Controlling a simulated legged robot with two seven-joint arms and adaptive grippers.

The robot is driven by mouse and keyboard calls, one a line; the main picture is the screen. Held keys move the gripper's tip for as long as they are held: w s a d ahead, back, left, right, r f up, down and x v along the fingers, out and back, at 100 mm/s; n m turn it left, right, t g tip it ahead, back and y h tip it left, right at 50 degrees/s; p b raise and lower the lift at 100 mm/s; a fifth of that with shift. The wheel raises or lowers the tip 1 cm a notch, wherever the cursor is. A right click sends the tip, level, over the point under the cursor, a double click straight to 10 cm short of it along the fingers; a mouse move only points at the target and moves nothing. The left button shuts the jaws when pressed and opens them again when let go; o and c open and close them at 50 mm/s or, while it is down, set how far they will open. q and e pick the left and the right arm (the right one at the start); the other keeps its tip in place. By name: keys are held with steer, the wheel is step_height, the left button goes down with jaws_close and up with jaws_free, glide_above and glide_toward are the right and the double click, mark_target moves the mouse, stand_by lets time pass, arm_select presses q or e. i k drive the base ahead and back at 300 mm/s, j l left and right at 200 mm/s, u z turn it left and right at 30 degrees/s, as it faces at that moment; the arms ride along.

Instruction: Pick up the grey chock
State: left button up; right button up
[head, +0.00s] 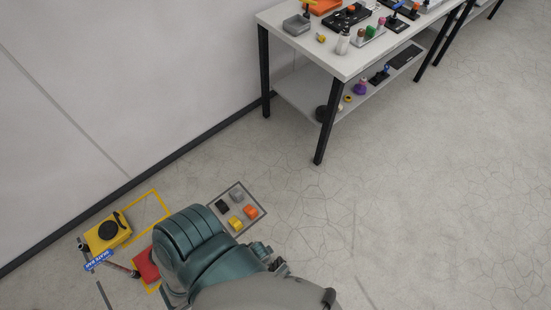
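The grey chock (237,195) sits on a square grey mat with a dark border (258,202) on the floor, at the mat's far side. A black chock (222,206), a yellow chock (235,223) and an orange chock (250,211) sit on the same mat, close around it. Large teal and grey parts of my own body fill the lower middle of the head view and reach close to the mat's near edge. Small dark parts show past them, but I cannot tell what they are. I can make out neither gripper, and nothing is seen touching the grey chock.
A yellow device with a black round top (107,231) stands at left, near a yellow floor outline (150,208). A red block (147,264) and a blue sign (99,260) are close by. A white table (345,62) with a lower shelf stands at back. Floor at right is clear.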

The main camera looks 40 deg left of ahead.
mark_target(236, 195)
steer(key=i+u, duration=0.2)
steer(key=i, duration=0.25)
steer(key=i+l+u, duration=0.2)
steer(key=i, duration=0.2)
steer(key=i+u, duration=0.2)
steer(key=i, duration=0.25)
